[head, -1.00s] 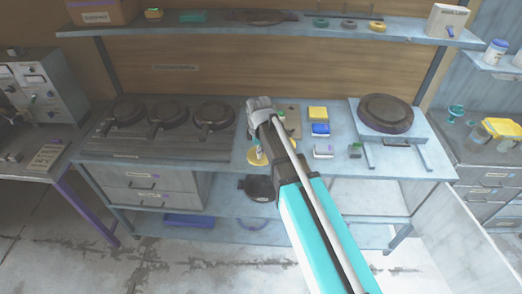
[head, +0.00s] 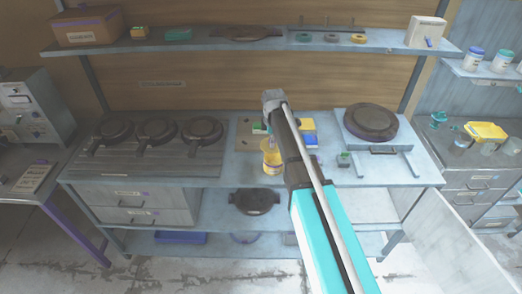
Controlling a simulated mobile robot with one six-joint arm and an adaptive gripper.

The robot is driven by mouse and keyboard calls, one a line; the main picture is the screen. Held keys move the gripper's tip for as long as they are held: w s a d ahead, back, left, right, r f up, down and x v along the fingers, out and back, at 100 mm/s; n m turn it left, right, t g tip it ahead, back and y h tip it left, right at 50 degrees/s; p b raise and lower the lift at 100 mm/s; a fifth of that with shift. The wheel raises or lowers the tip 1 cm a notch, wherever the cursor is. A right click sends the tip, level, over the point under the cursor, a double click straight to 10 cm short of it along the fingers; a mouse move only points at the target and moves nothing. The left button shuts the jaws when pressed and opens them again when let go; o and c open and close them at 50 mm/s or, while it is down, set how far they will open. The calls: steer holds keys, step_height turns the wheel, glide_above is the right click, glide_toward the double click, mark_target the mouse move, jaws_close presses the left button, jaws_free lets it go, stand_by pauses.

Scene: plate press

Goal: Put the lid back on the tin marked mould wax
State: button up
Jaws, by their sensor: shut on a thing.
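A yellow tin (head: 271,163) stands near the front edge of the worktop, just left of my arm. Its label is too small to read, and I cannot tell whether its top is open or covered. My arm reaches over the worktop, with its grey wrist end (head: 273,98) above and behind the tin. The fingers are hidden or too small to make out, and so is anything between them. I cannot pick out the lid.
Round plate presses (head: 157,132) stand on the left of the worktop (head: 245,172), and another press (head: 371,122) on the right. A small green block (head: 344,159) lies right of my arm. A shelf (head: 200,44) with a box (head: 89,27) runs above.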

mark_target(275, 150)
steer(key=shift+w+d, duration=0.65)
steer(key=shift+w, duration=0.05)
steer(key=shift+f+b, duration=3.15)
steer(key=shift+f, duration=0.15)
stand_by(0.3)
stand_by(0.4)
steer(key=o, duration=1)
